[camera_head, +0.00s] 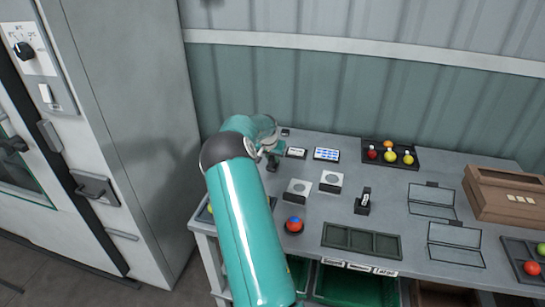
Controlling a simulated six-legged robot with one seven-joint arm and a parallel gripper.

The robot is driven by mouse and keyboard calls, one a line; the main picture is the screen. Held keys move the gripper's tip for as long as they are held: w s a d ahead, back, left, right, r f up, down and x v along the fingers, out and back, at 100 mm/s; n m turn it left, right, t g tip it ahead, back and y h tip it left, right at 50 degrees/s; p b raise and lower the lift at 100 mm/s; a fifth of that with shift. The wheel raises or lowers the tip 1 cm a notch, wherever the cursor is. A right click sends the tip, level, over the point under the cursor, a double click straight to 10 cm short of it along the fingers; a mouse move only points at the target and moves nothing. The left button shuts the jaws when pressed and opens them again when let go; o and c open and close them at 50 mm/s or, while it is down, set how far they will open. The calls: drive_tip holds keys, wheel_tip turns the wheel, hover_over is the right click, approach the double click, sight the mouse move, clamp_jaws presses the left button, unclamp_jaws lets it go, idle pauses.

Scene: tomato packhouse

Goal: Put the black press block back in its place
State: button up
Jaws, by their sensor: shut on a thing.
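My teal arm reaches over the left end of the grey table. My gripper (271,153) is at the table's back left, small and partly hidden by my own arm. It is shut on a small dark block (272,164), which looks like the black press block. Whether the block touches the table I cannot tell. A black upright holder with a white label (363,203) stands farther right.
A small screen (327,154) and a dark tray with several tomatoes (405,162) are at the back. A brown box (505,195) stands right. A tall grey cabinet (135,120) is left.

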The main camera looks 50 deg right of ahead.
drive_tip(key=shift+f, duration=0.35)
idle(0.5)
drive_tip(key=o, duration=0.9)
drive_tip(key=shift+c, duration=1.4)
drive_tip(key=shift+r, duration=3.5)
